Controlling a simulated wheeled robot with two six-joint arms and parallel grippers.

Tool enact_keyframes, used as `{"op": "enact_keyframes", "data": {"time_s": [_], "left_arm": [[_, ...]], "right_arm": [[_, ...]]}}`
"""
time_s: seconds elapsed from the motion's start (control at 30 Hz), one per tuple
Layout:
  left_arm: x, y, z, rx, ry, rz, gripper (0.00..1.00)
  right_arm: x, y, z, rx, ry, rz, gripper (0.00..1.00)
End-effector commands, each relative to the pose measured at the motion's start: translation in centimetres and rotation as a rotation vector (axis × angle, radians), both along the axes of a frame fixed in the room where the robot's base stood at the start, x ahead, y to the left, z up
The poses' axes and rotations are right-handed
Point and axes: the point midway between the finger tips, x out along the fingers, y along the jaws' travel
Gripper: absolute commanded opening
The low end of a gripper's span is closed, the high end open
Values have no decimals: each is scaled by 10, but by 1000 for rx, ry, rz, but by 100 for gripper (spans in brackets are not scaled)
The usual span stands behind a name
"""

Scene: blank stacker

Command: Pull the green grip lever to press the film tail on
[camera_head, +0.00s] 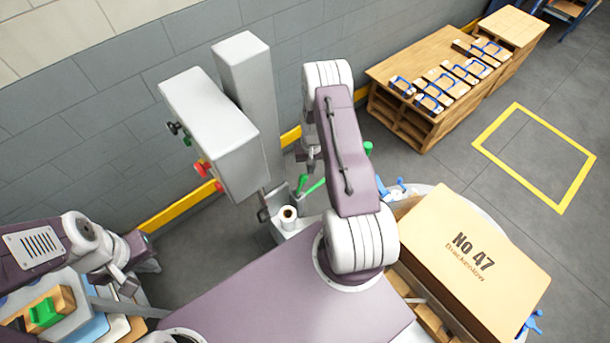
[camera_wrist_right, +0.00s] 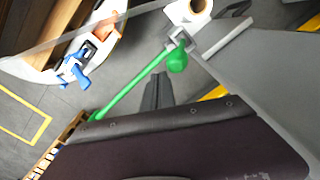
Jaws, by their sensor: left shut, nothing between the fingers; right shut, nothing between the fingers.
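The green grip lever (camera_head: 316,186) stands at the foot of the grey wrapping machine (camera_head: 215,130), partly hidden behind my right arm. In the right wrist view the lever (camera_wrist_right: 130,90) is a long slanting green bar with a round green knob (camera_wrist_right: 177,60) near its upper end. My right gripper (camera_wrist_right: 157,90) is shut and empty beside the bar, apart from it as far as I can tell. A white film roll (camera_wrist_right: 194,9) is above the knob, and a thin pale strip, seemingly film, runs left from there. My left gripper (camera_head: 124,282) is shut and empty at the lower left.
A wooden bench (camera_head: 400,75) with several blue-handled blocks is at the back. A yellow floor square (camera_head: 487,127) is empty.

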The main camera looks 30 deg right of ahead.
Motion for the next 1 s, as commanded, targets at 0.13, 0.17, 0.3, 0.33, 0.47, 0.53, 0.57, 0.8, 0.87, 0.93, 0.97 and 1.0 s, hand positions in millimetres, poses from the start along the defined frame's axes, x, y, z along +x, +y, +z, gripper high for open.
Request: {"op": "enact_keyframes", "data": {"time_s": [0.13, 0.17, 0.3, 0.33, 0.47, 0.53, 0.57, 0.8, 0.87, 0.93, 0.97, 1.0], "left_arm": [[0, 0, -14, 0, 0, 0, 0], [0, 0, -16, 0, 0, 0, 0], [0, 0, -25, 0, 0, 0, 0], [0, 0, -27, 0, 0, 0, 0], [0, 0, -34, 0, 0, 0, 0], [0, 0, -35, 0, 0, 0, 0], [0, 0, -34, 0, 0, 0, 0], [0, 0, -33, 0, 0, 0, 0], [0, 0, -32, 0, 0, 0, 0], [0, 0, -31, 0, 0, 0, 0], [0, 0, -31, 0, 0, 0, 0], [0, 0, -31, 0, 0, 0, 0]], "right_arm": [[0, 0, -16, 0, 0, 0, 0], [0, 0, -18, 0, 0, 0, 0], [0, 0, -28, 0, 0, 0, 0], [0, 0, -31, 0, 0, 0, 0], [0, 0, -39, 0, 0, 0, 0], [0, 0, -40, 0, 0, 0, 0], [0, 0, -40, 0, 0, 0, 0], [0, 1, -38, 0, 0, 0, 0], [0, 3, -38, 0, 0, 1, 0], [-1, 7, -38, 0, 1, 1, 0], [-1, 9, -39, 1, 2, 1, 0], [-1, 11, -39, 1, 2, 1, 0]]}}
